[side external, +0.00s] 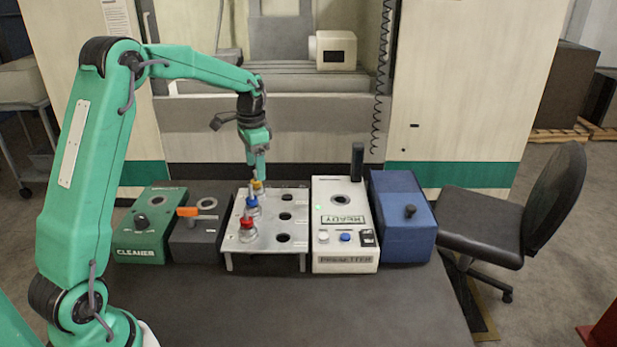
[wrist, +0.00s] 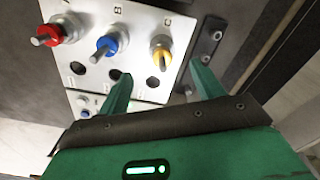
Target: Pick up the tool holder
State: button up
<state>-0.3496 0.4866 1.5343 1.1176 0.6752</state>
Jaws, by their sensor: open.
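Three tool holders stand in a light metal rack (side external: 265,257), in a column along its left side. The yellow-collared one (side external: 257,187) is farthest back, the blue one (side external: 252,205) is in the middle and the red one (side external: 247,230) is in front. In the wrist view the red (wrist: 48,34), blue (wrist: 108,46) and yellow (wrist: 161,50) holders run left to right. My gripper (side external: 259,176) is just above the yellow holder. In the wrist view my gripper (wrist: 160,72) is open and empty, with the yellow holder showing just beyond the gap between its fingertips.
The rack's right column has empty holes. A grey block (side external: 195,240) with an orange part and a green cleaner box (side external: 148,225) stand left. A white presetter (side external: 345,215) and a blue box (side external: 403,220) stand right. The front of the table (side external: 300,310) is clear.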

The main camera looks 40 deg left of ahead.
aim_at(255, 171)
jog(key=shift+a+f, duration=0.1)
jog(key=shift+f, duration=0.1)
jog(key=shift+f, duration=1.2)
jog(key=shift+f, duration=0.1)
jog(key=shift+a+f, duration=0.1)
jog(key=shift+f, duration=2.45)
jog(key=shift+c, duration=0.2)
jog(key=shift+r, duration=0.1)
jog(key=c, duration=1.4)
jog(key=shift+r, duration=0.15)
